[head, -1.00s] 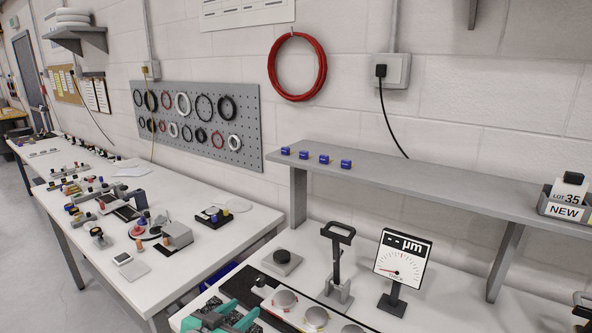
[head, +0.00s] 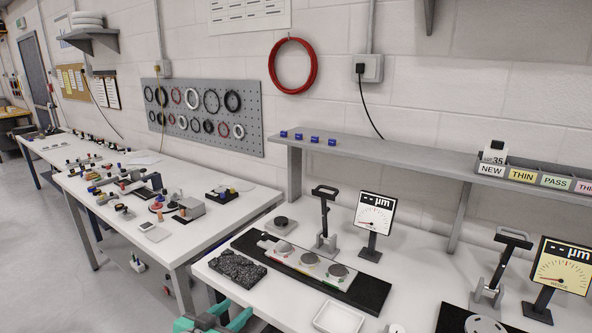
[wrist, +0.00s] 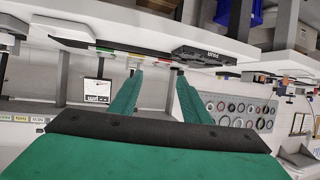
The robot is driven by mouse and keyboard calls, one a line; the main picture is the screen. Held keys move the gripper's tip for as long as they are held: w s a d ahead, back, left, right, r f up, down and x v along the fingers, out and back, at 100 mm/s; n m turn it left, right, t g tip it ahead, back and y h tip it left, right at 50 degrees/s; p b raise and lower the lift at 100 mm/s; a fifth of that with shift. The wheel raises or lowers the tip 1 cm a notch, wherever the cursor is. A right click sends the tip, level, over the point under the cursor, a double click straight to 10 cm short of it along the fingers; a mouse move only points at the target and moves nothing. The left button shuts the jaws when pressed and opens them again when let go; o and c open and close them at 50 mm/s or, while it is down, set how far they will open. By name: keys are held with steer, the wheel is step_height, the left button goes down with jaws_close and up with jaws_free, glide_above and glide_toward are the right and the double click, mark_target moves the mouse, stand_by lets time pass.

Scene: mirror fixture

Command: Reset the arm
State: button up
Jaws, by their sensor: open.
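My gripper shows in the wrist view (wrist: 158,85) as two green fingers held apart, with nothing between them. In the head view its green fingers (head: 220,322) are at the bottom edge, in front of the white bench (head: 215,270), and are partly cut off. The wrist view is turned over, with the bench edge along its top. The fingers are apart from the things on the bench.
A black base with round discs (head: 310,262), a dark speckled slab (head: 237,269) and a white tray (head: 338,318) lie close ahead. Gauges (head: 374,220) and lever stands (head: 325,225) rise behind. A grey shelf (head: 400,158) overhangs the bench. Floor at left is clear.

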steer(key=s+d+f+n+y, duration=0.2)
steer(key=s+d+f, duration=0.2)
steer(key=s+f, duration=0.25)
steer(key=s+d+f+n+t+y, duration=0.1)
steer(key=s+d+f+n, duration=0.15)
steer(key=s+f, duration=0.4)
steer(key=s+d+f+n+y, duration=0.2)
steer(key=s+d+f, duration=0.3)
steer(key=f, duration=0.3)
steer(key=s+d+r+m+t, duration=0.1)
steer(key=s+d+r, duration=0.1)
steer(key=s, duration=1.1)
steer(key=s+d+r+m, duration=0.1)
steer(key=s+r, duration=0.3)
steer(key=s, duration=0.9)
steer(key=shift+s+d+r+t, duration=0.25)
steer(key=shift+d+t, duration=0.15)
steer(key=shift+d, duration=0.25)
